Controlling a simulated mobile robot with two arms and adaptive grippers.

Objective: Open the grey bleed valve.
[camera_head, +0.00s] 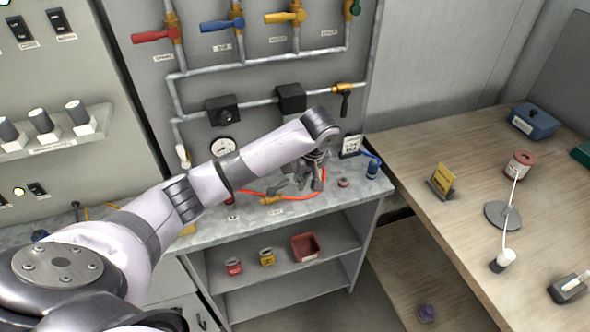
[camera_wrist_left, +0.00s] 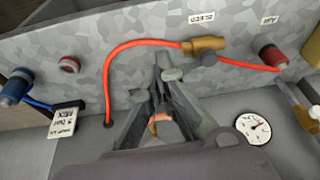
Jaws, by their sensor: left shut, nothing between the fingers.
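In the head view the left gripper (camera_head: 318,184) hangs low over the bench, partly hidden by my arm. My right gripper is in neither view.
An orange hose (camera_wrist_left: 125,43) loops from the fitting around the gripper. A pressure gauge (camera_head: 223,146) and pipes with coloured handles are on the panel behind. A blue bottle-like part (camera_head: 373,167) stands at the bench's right end. A wooden table (camera_head: 450,130) is at right.

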